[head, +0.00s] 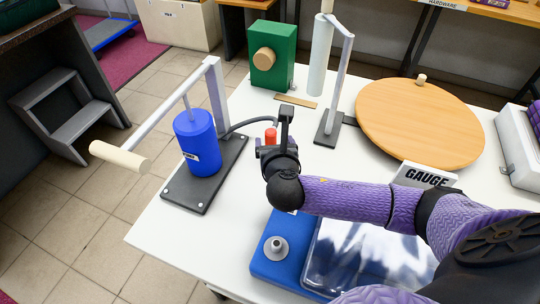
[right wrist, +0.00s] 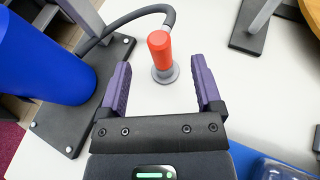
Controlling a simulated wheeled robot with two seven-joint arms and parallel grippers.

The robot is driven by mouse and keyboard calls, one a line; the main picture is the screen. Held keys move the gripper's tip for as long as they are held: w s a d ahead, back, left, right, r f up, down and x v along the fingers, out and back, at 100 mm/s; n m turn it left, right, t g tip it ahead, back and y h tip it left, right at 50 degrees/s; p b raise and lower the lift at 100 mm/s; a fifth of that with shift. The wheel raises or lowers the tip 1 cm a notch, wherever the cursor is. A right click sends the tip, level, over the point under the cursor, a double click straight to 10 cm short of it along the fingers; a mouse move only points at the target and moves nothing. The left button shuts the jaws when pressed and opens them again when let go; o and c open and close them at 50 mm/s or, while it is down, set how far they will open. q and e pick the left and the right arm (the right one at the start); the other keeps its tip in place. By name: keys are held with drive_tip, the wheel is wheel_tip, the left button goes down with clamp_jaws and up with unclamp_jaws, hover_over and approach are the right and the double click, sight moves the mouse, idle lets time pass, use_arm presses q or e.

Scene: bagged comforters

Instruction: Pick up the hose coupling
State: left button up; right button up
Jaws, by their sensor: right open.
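The hose coupling is a red-orange cylinder (right wrist: 160,50) standing upright on a grey round base, with the dark hose meeting its top. In the head view the red coupling (head: 270,135) shows just beyond my right gripper (head: 268,148), partly hidden by it. In the right wrist view my right gripper (right wrist: 159,75) is open and empty. Its two purple fingers point toward the coupling, which lies between their lines but a little beyond the tips, apparently untouched. My left gripper is not in view.
A blue pump (head: 198,140) with a lever stands left on a black base; the hose (head: 245,123) runs from it. A blue block with a grey fitting (head: 276,247) and a clear bag (head: 350,250) lie in front. A round wooden board (head: 420,120) is at right.

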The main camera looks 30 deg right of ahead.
sight(270, 130)
drive_tip(key=b+x, duration=0.1)
drive_tip(key=x, duration=0.1)
drive_tip(key=b+x, duration=0.1)
drive_tip(key=x, duration=0.2)
drive_tip(key=b+x, duration=0.1)
drive_tip(key=x, duration=0.2)
drive_tip(key=shift+s+a+f+b, duration=0.15)
drive_tip(key=shift+f+b, duration=0.15)
drive_tip(key=shift+f, duration=0.05)
drive_tip(key=shift+w, duration=0.35)
drive_tip(key=shift+r, duration=0.1)
clamp_jaws()
